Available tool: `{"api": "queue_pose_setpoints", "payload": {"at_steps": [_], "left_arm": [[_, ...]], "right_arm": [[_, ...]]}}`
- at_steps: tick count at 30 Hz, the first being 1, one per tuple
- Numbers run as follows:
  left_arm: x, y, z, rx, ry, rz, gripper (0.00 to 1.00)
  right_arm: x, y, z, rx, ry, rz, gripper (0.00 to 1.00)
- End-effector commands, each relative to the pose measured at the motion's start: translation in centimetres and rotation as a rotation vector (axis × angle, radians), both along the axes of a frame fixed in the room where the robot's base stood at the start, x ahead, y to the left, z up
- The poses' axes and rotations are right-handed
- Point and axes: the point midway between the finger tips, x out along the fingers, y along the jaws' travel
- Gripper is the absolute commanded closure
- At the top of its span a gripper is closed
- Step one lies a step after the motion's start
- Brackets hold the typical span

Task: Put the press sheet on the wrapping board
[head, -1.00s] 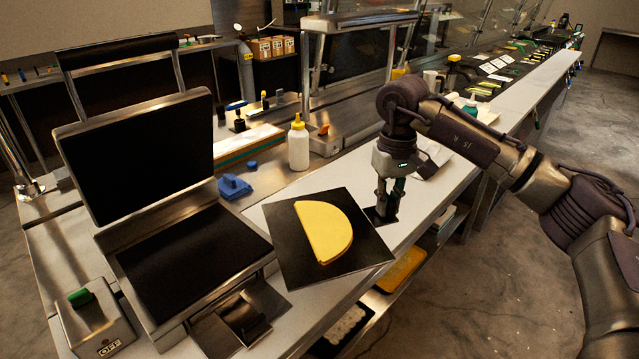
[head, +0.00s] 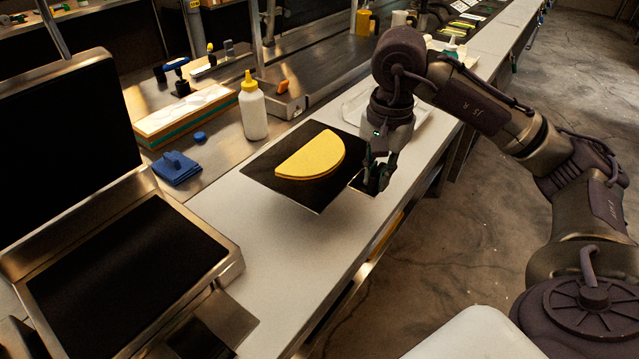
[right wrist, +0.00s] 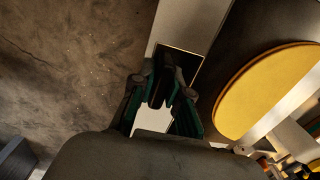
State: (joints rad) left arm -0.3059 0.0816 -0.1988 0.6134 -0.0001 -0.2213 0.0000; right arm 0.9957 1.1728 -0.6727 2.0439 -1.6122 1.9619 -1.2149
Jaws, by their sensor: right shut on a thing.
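The press sheet (head: 265,168) is a thin black square with a folded yellow half-round tortilla (head: 312,156) on it. My right gripper (head: 376,184) is shut on the tab at the sheet's right corner. The sheet looks roughly level over the white counter; I cannot tell its height exactly. In the right wrist view the fingers (right wrist: 160,95) pinch the tab, with the sheet (right wrist: 255,35) and tortilla (right wrist: 265,92) to the right. A pale flat sheet or board (head: 352,108) lies behind the gripper, partly hidden; I cannot tell whether it is the wrapping board. My left gripper is out of view.
The open black press (head: 125,275) stands at the left. A yellow-capped bottle (head: 252,108), a blue cloth (head: 176,168) and a board with pale rounds (head: 185,115) are behind the sheet. The white counter (head: 262,225) is clear in front of the sheet.

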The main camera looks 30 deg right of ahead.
Motion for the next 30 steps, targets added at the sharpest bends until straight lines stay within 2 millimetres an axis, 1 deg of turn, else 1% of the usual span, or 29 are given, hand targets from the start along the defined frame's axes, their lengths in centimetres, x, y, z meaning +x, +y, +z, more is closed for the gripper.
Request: {"api": "queue_pose_setpoints", "payload": {"at_steps": [2, 5, 12, 15, 18, 23, 27, 30], "left_arm": [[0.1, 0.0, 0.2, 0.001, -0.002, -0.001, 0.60], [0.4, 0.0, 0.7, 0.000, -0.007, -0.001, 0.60], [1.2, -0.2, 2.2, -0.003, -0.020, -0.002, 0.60], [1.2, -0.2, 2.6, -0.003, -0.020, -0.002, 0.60], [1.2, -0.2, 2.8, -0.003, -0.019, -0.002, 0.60], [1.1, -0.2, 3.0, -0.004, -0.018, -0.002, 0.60], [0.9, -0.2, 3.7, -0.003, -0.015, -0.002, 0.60], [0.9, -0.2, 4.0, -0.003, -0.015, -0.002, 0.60]], "right_arm": [[0.5, -0.2, -0.3, 0.001, -0.001, -0.017, 1.00], [2.1, -0.6, -1.2, 0.002, 0.000, -0.021, 1.00], [7.4, -2.0, -4.3, 0.003, 0.000, -0.019, 1.00], [9.1, -2.6, -5.5, 0.001, 0.001, -0.018, 1.00], [10.4, -2.9, -6.3, 0.002, -0.002, -0.017, 1.00], [11.1, -3.2, -7.2, 0.000, -0.002, -0.015, 1.00], [10.9, -3.2, -9.2, -0.001, 0.002, -0.015, 1.00], [11.0, -3.2, -10.4, -0.001, 0.000, -0.015, 1.00]]}}
